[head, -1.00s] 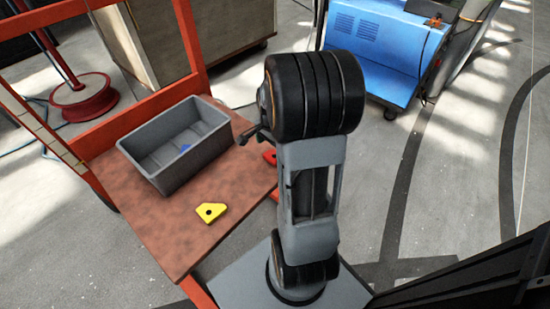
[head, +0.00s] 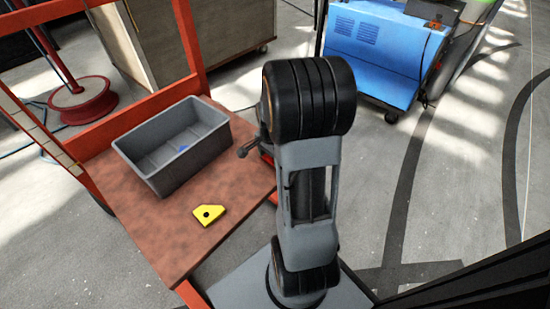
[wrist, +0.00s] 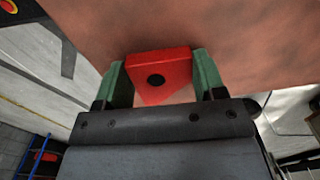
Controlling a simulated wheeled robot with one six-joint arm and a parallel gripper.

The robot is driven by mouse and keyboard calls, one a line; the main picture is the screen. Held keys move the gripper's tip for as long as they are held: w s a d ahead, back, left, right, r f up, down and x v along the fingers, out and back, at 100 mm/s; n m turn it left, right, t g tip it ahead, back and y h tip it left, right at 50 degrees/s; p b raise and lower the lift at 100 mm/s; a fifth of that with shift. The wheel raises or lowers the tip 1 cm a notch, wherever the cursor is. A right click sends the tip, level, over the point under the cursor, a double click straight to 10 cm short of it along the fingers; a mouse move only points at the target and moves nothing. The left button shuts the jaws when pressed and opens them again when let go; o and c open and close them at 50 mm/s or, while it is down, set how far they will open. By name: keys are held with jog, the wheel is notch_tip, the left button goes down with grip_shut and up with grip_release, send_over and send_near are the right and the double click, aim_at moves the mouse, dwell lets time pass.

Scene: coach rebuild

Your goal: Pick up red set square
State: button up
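The red set square (wrist: 160,74), a flat piece with a dark round hole, is in the wrist view between the two green fingers of my gripper (wrist: 161,82). The fingers stand apart, one at each side edge of it. I cannot tell whether they press on it or leave a thin gap. The brown tabletop (wrist: 235,35) lies right behind it. In the head view my arm hides most of the red set square, and only the gripper's side (head: 250,147) shows past the arm, at the table's right edge.
A grey open bin (head: 150,168) with a small blue piece (head: 183,149) inside stands on the brown table (head: 165,235). A yellow piece with a dark hole (head: 208,214) lies in front of it. A blue machine (head: 370,50) stands on the floor behind.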

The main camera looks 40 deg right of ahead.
jog(key=c, duration=0.4)
jog(key=shift+r, duration=0.1)
